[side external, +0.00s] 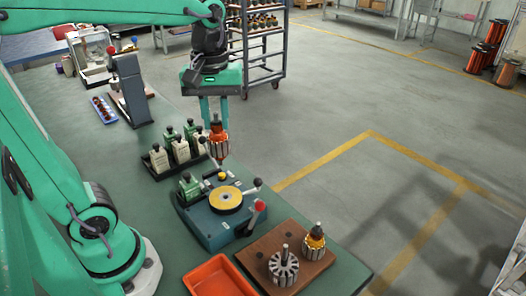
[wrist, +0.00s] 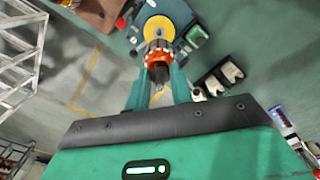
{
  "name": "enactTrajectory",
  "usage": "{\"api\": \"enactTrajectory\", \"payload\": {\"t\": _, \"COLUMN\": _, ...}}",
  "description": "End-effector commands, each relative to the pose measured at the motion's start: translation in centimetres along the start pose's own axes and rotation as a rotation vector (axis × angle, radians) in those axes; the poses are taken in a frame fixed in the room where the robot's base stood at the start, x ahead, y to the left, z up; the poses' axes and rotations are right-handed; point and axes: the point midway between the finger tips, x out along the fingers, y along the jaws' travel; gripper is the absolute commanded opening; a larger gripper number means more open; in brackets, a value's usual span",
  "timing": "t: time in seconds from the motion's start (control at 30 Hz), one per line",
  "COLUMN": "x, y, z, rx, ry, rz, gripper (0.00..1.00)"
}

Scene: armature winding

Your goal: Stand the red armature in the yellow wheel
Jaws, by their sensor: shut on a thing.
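My gripper (side external: 211,122) is shut on the red armature (side external: 218,142) and holds it upright in the air. In the side view the armature hangs just behind the yellow wheel (side external: 226,197), above its level and apart from it. The wheel lies flat on top of a teal machine (side external: 205,228). In the wrist view the armature (wrist: 157,54) sits between my fingers, and its far end overlaps the yellow wheel (wrist: 158,24). The armature hides part of the wheel there.
A brown board (side external: 288,262) with two armatures and an orange tray (side external: 217,276) lie in front. Open floor is right.

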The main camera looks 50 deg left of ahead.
Motion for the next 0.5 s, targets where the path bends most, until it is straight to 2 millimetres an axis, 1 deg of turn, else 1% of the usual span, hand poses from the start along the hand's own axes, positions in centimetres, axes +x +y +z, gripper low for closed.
{"api": "enactTrajectory", "payload": {"t": 0.03, "x": 1.1, "y": 0.1, "z": 0.1, "rx": 0.004, "ry": -0.003, "rz": -0.004, "gripper": 0.00}}
{"api": "enactTrajectory", "payload": {"t": 0.23, "x": 3.7, "y": 0.2, "z": 0.1, "rx": 0.006, "ry": -0.002, "rz": -0.003, "gripper": 0.00}}
{"api": "enactTrajectory", "payload": {"t": 0.33, "x": 4.5, "y": 0.2, "z": 0.0, "rx": 0.006, "ry": -0.001, "rz": -0.001, "gripper": 0.00}}
{"api": "enactTrajectory", "payload": {"t": 0.5, "x": 4.8, "y": 0.2, "z": 0.1, "rx": 0.006, "ry": -0.001, "rz": -0.001, "gripper": 0.00}}
